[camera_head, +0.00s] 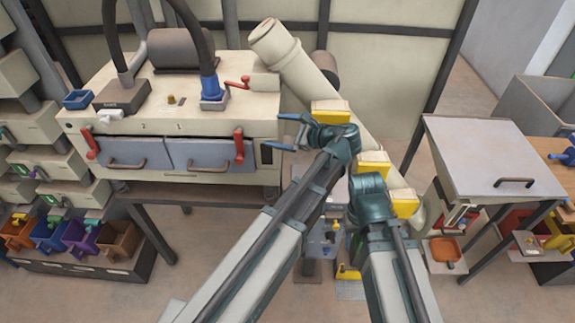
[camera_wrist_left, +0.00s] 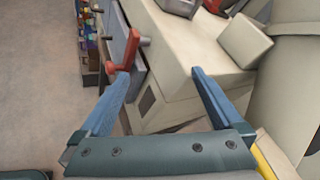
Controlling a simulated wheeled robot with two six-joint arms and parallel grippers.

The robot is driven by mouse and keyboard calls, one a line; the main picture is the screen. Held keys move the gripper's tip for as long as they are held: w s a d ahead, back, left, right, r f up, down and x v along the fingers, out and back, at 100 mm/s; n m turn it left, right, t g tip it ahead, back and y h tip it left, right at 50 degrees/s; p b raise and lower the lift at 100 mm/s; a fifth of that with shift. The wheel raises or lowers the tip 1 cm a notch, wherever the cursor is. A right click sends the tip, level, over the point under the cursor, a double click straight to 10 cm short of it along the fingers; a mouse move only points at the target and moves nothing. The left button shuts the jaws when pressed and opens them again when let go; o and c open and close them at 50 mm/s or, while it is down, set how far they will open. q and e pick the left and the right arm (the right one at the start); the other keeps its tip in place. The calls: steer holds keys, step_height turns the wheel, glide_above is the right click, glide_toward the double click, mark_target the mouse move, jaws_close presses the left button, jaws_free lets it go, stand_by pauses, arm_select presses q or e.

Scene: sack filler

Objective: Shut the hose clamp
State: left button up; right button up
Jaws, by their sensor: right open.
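A dark hose ends in a blue fitting (camera_head: 213,88) on top of the cream machine (camera_head: 215,129). A red crank-like lever (camera_head: 238,83) sticks out to the right beside that fitting. It looks like the clamp's lever, but I cannot tell for sure. My left gripper (camera_head: 280,132) is open and empty at the machine's right front corner, pointing left, below and right of the lever. Its spread blue fingers (camera_wrist_left: 160,85) also show in the left wrist view, with the machine's corner beyond them. My right arm's wrist shows, but its fingers are hidden.
A red door handle (camera_head: 239,146) on the machine front is near my left fingers; another (camera_head: 91,145) is further left. A thick cream tube (camera_head: 300,62) slants behind my arms. A grey-topped cabinet (camera_head: 490,155) stands right. Coloured bins (camera_head: 75,237) sit at lower left.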

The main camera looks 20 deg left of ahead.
arm_select(q)
steer(key=s+d+f+n+g+h, duration=0.1)
steer(key=s+d+f+n+h, duration=0.1)
steer(key=s+f, duration=0.3)
step_height(320, 180, down, 3)
steer(key=shift+d+r+n+h+b, duration=0.15)
steer(key=shift+d+n+h+b, duration=0.25)
steer(key=shift+d+h, duration=0.35)
arm_select(e)
steer(key=shift+f, duration=0.6)
arm_select(q)
steer(key=shift+w+a, duration=0.1)
